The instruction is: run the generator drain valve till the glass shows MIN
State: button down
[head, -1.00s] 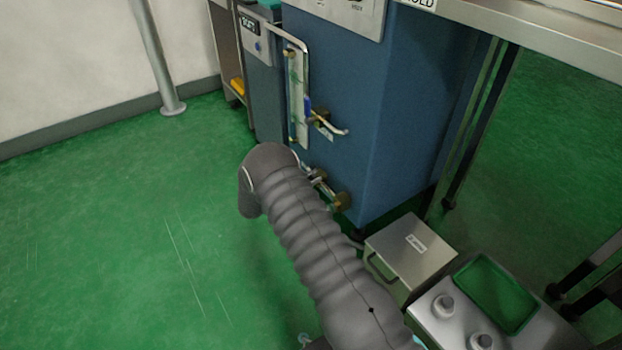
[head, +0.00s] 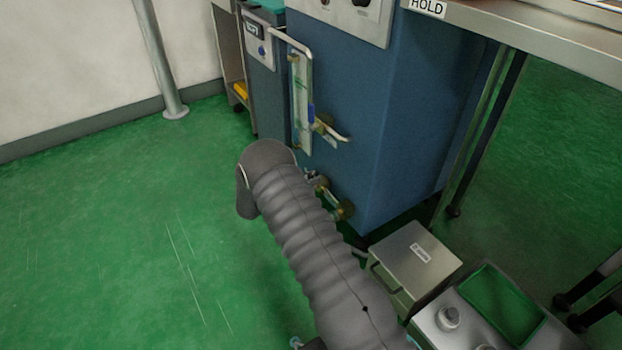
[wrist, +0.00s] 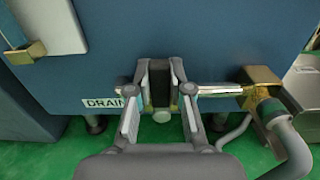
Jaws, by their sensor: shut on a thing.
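The drain valve shows in the wrist view as a brass body (wrist: 260,88) with a shiny horizontal bar, right of the DRAIN label (wrist: 101,102) on the blue generator (wrist: 200,40). My gripper (wrist: 160,90) is at the bar's left part, shut on the valve's dark handle (wrist: 160,82) between its fingers. In the head view my arm covers the gripper; brass drain fittings (head: 343,209) show just right of it. The sight glass (head: 299,100) stands upright on the generator's front. Its level and MIN mark are too small to read.
A steel box (head: 415,255) sits on the floor right of my arm, beside a unit with a green tray (head: 497,303). A steel table (head: 540,38) stands at the right. Open green floor (head: 120,230) lies to the left. A grey hose (wrist: 292,145) hangs below the brass body.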

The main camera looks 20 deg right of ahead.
jog(key=shift+w, duration=0.1)
jog(key=c, duration=1)
grip_release()
jog(key=shift+c, duration=0.2)
jog(key=shift+a, duration=0.1)
jog(key=v, duration=1.2)
